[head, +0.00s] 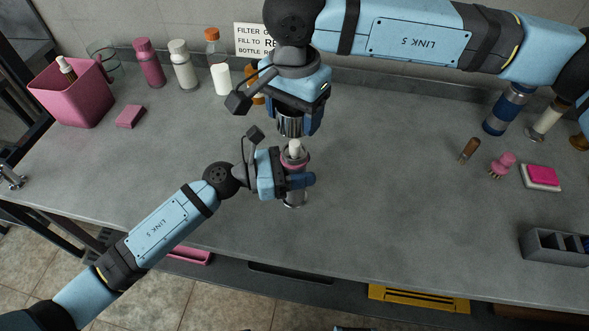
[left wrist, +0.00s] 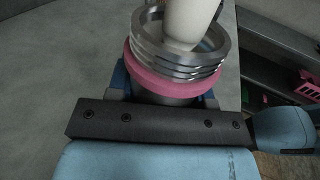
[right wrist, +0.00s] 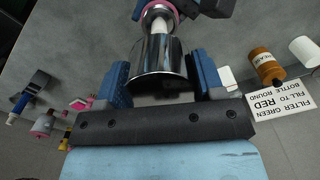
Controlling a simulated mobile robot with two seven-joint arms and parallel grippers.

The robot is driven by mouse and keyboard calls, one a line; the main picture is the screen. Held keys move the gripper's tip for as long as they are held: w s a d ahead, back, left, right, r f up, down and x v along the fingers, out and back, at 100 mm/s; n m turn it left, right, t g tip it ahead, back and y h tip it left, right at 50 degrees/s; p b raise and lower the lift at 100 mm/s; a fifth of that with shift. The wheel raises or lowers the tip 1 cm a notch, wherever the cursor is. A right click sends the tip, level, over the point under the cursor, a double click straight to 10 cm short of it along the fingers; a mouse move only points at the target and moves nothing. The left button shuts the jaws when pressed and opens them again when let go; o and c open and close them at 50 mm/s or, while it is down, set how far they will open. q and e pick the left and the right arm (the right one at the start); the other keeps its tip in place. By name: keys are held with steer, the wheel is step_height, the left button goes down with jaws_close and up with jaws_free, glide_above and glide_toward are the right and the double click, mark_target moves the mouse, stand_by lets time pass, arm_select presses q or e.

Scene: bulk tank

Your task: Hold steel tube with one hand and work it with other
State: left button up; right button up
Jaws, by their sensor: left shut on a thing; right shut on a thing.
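The lower steel tube (head: 294,202) stands upright on the counter, with a pink ring near its top. In the left wrist view its threaded rim (left wrist: 183,66) is open. A white cylinder (left wrist: 190,18) sticks up out of it. My left gripper (head: 290,178) is shut around this tube. A shiny steel piece (head: 290,125) hangs above it, and my right gripper (head: 288,108) is shut on that piece. In the right wrist view the steel piece (right wrist: 157,56) sits between the fingers, lined up with the white cylinder. Whether they touch is unclear.
A pink bin (head: 72,98), a pink sponge (head: 131,116) and bottles (head: 149,63) stand at the back left. A brush (head: 502,165), a pink-and-white pad (head: 541,177) and a grey rack (head: 556,246) lie at right. The counter (head: 390,190) is clear around the tube.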

mark_target(294, 143)
steer(key=shift+f, duration=2.4)
steer(key=shift+f, duration=0.1)
steer(key=shift+f, duration=0.8)
steer(key=shift+f, duration=0.55)
